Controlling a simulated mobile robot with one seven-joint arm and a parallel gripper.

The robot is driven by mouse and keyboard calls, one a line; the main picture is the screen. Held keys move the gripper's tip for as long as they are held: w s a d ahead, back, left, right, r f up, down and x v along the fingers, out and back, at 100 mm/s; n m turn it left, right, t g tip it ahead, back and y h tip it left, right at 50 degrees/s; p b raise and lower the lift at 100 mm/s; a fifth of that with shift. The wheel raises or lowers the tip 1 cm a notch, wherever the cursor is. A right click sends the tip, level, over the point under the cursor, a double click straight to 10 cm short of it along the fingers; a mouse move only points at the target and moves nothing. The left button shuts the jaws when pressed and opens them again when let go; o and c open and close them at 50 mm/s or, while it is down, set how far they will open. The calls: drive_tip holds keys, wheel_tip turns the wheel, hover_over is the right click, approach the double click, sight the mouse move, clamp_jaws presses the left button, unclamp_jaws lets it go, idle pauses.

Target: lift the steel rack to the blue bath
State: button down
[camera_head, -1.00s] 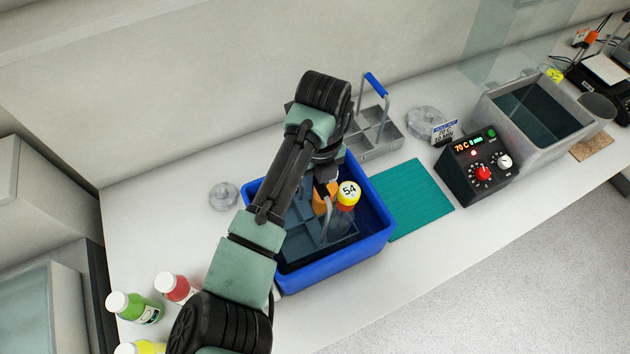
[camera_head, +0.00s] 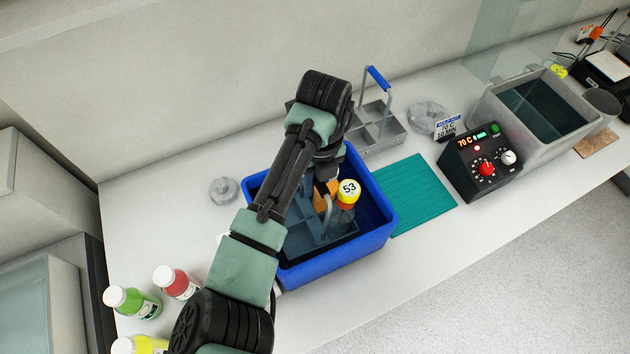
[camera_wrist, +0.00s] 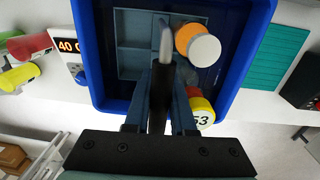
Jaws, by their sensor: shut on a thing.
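The grey steel rack (camera_head: 303,232) with square compartments sits inside the blue bath (camera_head: 335,262), low among its walls. It also shows in the wrist view (camera_wrist: 135,50). My gripper (camera_head: 325,180) is over the bath and shut on the rack's upright handle (camera_wrist: 166,42). In the wrist view my gripper (camera_wrist: 160,100) hides part of the handle. Whether the rack touches the bath floor is hidden.
A second grey rack with a blue handle (camera_head: 377,78) stands behind the bath. A teal mat (camera_head: 420,195) lies to the right, then a control box reading 70 C (camera_head: 478,163) and a grey bath (camera_head: 560,152).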

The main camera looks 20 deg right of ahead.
drive_tip(key=shift+s+d+f, duration=0.1)
drive_tip(key=shift+s+f, duration=0.1)
drive_tip(key=shift+f, duration=0.05)
drive_tip(key=c, duration=0.7)
unclamp_jaws()
drive_tip(key=shift+w+d, duration=0.1)
drive_tip(key=r, duration=0.4)
drive_tip(key=r+b, duration=0.1)
drive_tip(key=r, duration=0.8)
drive_tip(key=shift+d, duration=0.25)
